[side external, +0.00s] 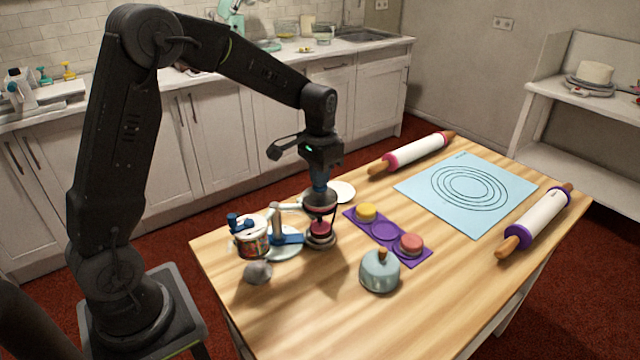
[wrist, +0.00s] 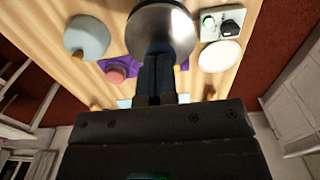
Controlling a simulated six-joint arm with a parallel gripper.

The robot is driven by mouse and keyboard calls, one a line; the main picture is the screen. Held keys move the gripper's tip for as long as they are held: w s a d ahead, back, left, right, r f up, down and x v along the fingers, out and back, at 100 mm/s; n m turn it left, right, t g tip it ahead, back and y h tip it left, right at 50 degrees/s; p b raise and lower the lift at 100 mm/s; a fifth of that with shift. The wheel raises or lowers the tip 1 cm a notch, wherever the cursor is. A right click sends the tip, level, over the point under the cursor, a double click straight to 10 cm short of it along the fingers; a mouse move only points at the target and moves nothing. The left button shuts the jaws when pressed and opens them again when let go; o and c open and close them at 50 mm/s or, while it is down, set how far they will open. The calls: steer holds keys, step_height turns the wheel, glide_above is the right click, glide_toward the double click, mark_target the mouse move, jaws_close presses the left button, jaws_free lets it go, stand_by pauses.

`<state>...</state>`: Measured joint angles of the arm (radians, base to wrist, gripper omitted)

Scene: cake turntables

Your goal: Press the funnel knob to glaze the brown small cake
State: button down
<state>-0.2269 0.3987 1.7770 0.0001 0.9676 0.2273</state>
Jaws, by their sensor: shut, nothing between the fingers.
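The metal funnel (side external: 321,204) hangs from a white arm above a small reddish cake (side external: 320,229) on a round stand (side external: 320,241). I cannot clearly tell whether this is the brown cake. My gripper (side external: 319,187) is shut and empty, pointing down with its blue fingertips at the top of the funnel. In the wrist view, the fingers (wrist: 159,55) overlap the shiny funnel bowl (wrist: 161,28). The knob is hidden by the fingers, and contact cannot be told. A purple mold (side external: 385,232) holds a yellow cake (side external: 366,212) and a pinkish-red cake (side external: 411,244).
A grey-blue domed pot (side external: 380,271) stands in front. A patterned can (side external: 252,242), a blue-handled tool (side external: 287,239) and a grey lump (side external: 258,272) are left of the funnel. A blue mat (side external: 465,192) lies between two rolling pins (side external: 418,151) (side external: 535,218). The table's front right is clear.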

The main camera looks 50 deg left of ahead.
steer(key=shift+r, duration=2.9)
steer(key=shift+s+d+r, duration=0.2)
steer(key=shift+r, duration=0.1)
steer(key=s+d+r+t, duration=0.2)
steer(key=s+d, duration=0.2)
steer(key=s, duration=0.7)
steer(key=s+d+r+t, duration=0.3)
steer(key=s+d, duration=0.2)
steer(key=s, duration=0.6)
steer(key=shift+d+r+t, duration=0.2)
steer(key=shift+r+t, duration=0.05)
steer(key=shift+t, duration=0.05)
